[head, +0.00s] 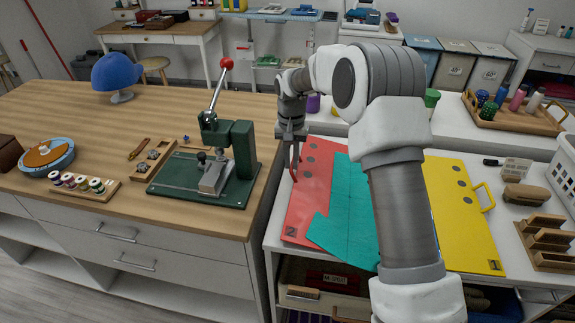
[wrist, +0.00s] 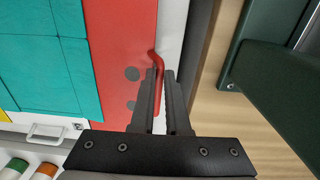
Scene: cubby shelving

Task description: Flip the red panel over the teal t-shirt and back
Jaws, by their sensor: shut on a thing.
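The red panel (head: 309,195) lies flat at the left of the folding board on the white table, marked 2. The teal t-shirt (head: 345,210) lies spread over the board's middle, with one part reaching over the red panel; it also shows in the wrist view (wrist: 45,60). My gripper (head: 294,172) is at the red panel's left edge. In the wrist view, my gripper (wrist: 161,78) is shut on the red handle (wrist: 157,61) of the panel. My arm hides part of the shirt and board.
A yellow panel (head: 462,215) with a handle lies at the right. A green press (head: 220,165) with a red-knobbed lever stands on the wooden counter (head: 100,210) left of my gripper.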

